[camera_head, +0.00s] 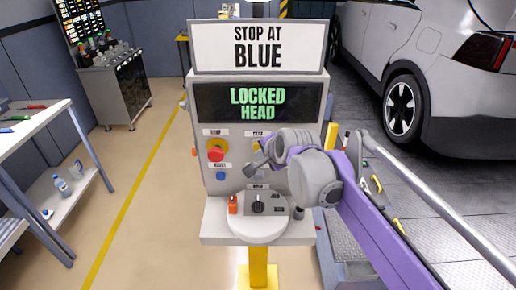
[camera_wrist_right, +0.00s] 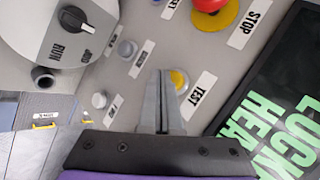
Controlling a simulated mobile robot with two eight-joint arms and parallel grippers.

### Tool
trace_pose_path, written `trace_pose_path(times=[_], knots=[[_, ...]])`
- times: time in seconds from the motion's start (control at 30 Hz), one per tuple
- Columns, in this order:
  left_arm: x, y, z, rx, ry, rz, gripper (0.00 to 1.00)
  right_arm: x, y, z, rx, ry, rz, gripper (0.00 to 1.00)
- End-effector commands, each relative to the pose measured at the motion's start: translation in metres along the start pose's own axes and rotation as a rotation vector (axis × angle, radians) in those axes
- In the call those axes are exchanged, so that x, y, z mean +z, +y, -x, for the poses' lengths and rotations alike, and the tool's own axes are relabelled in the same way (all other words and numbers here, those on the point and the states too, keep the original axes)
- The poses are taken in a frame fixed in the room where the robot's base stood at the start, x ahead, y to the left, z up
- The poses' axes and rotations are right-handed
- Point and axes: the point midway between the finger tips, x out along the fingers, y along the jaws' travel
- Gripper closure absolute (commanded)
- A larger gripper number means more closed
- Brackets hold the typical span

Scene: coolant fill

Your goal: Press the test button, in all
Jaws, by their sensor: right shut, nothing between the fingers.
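The yellow test button (camera_wrist_right: 179,80) sits on the grey panel beside its TEST label (camera_wrist_right: 199,94) in the right wrist view. My right gripper (camera_wrist_right: 163,73) is shut and empty, with its fingertips beside the button and covering part of it. I cannot tell whether they touch it. In the head view, my right gripper (camera_head: 250,168) is in front of the panel's right half, and the button shows only as a small yellow patch (camera_head: 256,147). My left gripper is not in view.
A red stop button (camera_head: 216,150) and a blue button (camera_head: 221,176) sit left of the gripper. Below is a round plate with a black selector knob (camera_head: 258,207). The display (camera_head: 258,103) reads LOCKED HEAD; the sign above (camera_head: 258,46) reads STOP AT BLUE. A car (camera_head: 430,70) stands right.

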Motion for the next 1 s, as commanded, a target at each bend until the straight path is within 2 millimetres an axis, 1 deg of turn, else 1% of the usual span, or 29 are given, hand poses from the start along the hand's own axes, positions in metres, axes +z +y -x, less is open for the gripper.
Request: trace_pose_path(times=[0.23,0.53,1.0], knots=[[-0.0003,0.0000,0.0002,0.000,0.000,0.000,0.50,-0.0003,-0.0004,-0.0003,0.000,0.000,0.000,1.00],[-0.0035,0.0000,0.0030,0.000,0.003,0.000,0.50,-0.0045,-0.0047,-0.0059,0.000,0.000,0.000,1.00],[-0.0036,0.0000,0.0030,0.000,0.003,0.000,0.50,-0.0051,-0.0051,-0.0070,0.000,0.000,0.000,1.00]])
